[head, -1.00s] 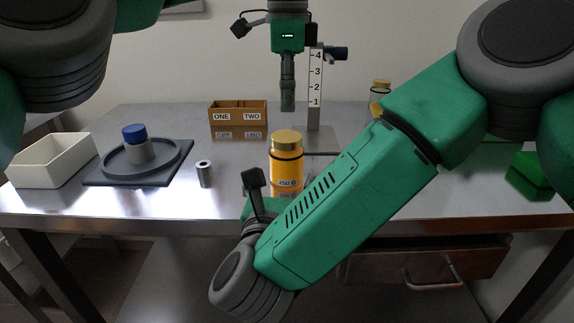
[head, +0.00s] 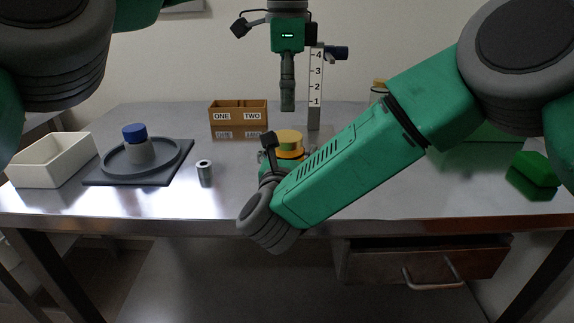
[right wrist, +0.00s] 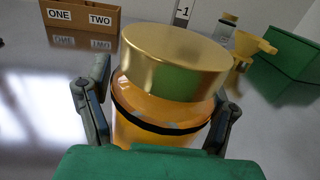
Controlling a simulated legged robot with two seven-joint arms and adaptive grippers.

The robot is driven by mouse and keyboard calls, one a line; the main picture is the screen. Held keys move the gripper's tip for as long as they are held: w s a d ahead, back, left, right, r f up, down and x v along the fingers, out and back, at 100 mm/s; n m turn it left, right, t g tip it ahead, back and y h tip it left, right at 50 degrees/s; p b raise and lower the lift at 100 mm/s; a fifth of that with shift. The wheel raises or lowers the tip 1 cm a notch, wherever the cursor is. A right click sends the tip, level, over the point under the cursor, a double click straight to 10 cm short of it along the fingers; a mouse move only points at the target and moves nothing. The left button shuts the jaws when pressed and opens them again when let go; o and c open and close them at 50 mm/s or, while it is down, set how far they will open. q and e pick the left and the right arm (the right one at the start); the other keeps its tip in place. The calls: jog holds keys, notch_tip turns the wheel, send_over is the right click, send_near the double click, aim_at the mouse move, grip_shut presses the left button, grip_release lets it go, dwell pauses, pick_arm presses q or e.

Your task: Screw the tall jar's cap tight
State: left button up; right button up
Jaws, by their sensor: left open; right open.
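The tall jar (head: 291,155) is orange with a gold cap (head: 288,136). It stands on the table near the front middle, its lower part hidden behind my right arm. In the right wrist view the jar (right wrist: 160,132) fills the middle, with its wide gold cap (right wrist: 172,62) on top and a dark ring below it. I cannot tell how tight the cap is. My right gripper (right wrist: 163,95) is open, one finger on each side of the jar below the cap; contact is not clear. My left gripper (head: 287,106) is open, seen edge-on, hanging pointed down above and behind the jar.
A numbered upright scale (head: 315,85) stands behind the jar. A box marked ONE and TWO (head: 238,113) is at the back. To the left are a metal cylinder (head: 204,173), a blue-topped piece on a dark tray (head: 107,180) and a white bin (head: 45,172). A green block (head: 535,168) lies right.

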aim_at(286, 137)
grip_shut()
pick_arm(q)
jog(key=n, duration=0.6)
jog(key=shift+s, duration=0.15)
jog(key=n, duration=0.4)
jog(key=shift+n, duration=0.3)
jog(key=n, duration=0.6)
jog(key=shift+s, duration=0.2)
jog(key=n, duration=0.6)
jog(key=shift+s+a, duration=0.1)
jog(key=shift+f, duration=4.05)
